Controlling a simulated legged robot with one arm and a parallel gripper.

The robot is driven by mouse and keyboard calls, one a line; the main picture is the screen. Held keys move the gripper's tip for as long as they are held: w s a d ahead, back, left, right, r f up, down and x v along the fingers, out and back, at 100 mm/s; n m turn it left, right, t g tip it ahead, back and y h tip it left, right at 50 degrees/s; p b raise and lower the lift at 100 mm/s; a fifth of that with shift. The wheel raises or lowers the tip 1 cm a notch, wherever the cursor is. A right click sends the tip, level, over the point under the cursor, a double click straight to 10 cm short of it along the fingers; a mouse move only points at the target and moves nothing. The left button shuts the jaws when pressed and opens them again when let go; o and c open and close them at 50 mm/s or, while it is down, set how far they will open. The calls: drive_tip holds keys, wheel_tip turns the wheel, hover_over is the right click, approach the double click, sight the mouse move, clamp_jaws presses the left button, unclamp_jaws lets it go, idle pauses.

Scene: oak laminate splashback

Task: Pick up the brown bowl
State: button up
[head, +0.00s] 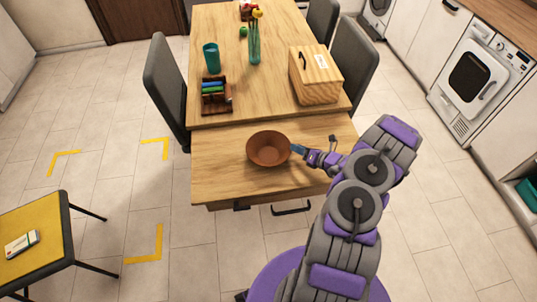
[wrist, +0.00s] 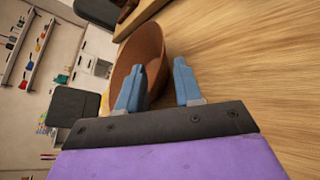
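The brown bowl (head: 268,149) sits upright on the near, lower section of the wooden table (head: 225,180) in the head view. My gripper (head: 297,149) is at the bowl's right side, close to its rim. In the wrist view the bowl (wrist: 146,50) shows tilted by the camera angle. The two blue fingers of my gripper (wrist: 159,85) are apart. The left finger overlaps the bowl's opening, and the right finger is over the table beyond the bowl's outer wall. Part of the wall shows between them. I cannot tell whether either finger touches it.
A wooden box (head: 316,75), a dark rack with colored items (head: 214,95), a teal cup (head: 211,57) and a vase (head: 254,45) stand farther back. Grey chairs (head: 165,85) flank the table. A yellow-topped stool (head: 35,240) is at lower left. Table left of the bowl is clear.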

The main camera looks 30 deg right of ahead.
sight(285, 140)
drive_tip(key=shift+d+b+x, duration=0.15)
drive_tip(key=shift+b+x, duration=0.4)
drive_tip(key=shift+x, duration=1.55)
drive_tip(key=shift+d+b+x, duration=0.1)
drive_tip(key=shift+b+x, duration=0.45)
drive_tip(key=shift+x, duration=1.5)
drive_tip(key=shift+w+r, duration=0.15)
clamp_jaws()
